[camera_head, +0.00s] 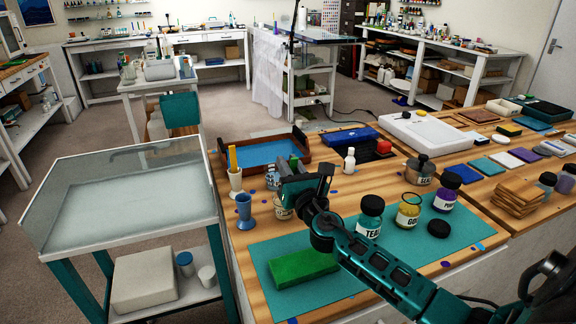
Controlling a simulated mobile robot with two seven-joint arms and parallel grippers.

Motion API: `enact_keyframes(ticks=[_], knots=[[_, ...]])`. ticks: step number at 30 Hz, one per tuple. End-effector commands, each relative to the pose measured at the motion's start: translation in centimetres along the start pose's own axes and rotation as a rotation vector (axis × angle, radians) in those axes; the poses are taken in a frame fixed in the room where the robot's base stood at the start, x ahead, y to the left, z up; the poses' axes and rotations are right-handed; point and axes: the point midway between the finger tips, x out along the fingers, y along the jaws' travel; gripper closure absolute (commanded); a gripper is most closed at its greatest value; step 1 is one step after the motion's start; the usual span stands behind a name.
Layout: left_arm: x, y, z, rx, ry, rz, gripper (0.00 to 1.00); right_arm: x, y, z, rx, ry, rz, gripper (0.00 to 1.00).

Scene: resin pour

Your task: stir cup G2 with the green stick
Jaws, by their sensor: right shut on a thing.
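My right gripper (287,187) reaches in from the right over the wooden worktable and is shut. A small piece of green (294,161) shows just above its jaws and looks like the top of the green stick. The stick's lower part is hidden by the gripper. A pale cup with dark marking (282,209) stands directly below the gripper, partly covered by it. Its label is too small to read, so I cannot tell for sure that it is G2. Whether the stick's tip is inside that cup is hidden. My left gripper is not in view.
A blue cup (244,211) and a white cup with yellow sticks (234,180) stand left. The teal mat (345,245) holds a green block (303,267) and the TEAL (370,216), gold (408,210) and purple (447,192) jars. A wooden tray (220,163) lies behind.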

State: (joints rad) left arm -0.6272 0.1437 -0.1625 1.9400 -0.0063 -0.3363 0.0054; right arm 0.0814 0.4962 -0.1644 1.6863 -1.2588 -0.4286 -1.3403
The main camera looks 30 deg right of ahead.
Motion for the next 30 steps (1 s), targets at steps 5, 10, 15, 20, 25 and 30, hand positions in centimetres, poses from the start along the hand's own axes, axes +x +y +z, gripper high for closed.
enact_keyframes(ticks=[5, 10, 15, 20, 25, 30], knots=[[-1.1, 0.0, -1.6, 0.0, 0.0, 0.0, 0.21, 0.1, 0.0, 2.1, 0.0, 0.0, -0.001, 1.0], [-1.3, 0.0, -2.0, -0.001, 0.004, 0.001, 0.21, 0.0, -0.1, 3.3, 0.001, -0.003, -0.001, 1.0], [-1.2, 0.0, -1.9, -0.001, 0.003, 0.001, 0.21, 0.0, 0.0, 4.6, 0.0, -0.003, 0.0, 1.0], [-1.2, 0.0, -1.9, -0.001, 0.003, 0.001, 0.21, 0.0, 0.0, 5.0, 0.0, 0.0, -0.001, 1.0], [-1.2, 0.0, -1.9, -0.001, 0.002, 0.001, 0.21, 0.0, 0.0, 5.0, 0.0, 0.001, -0.001, 1.0], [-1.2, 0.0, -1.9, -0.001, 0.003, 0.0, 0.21, 0.0, 0.0, 5.0, 0.0, 0.0, -0.001, 1.0]])
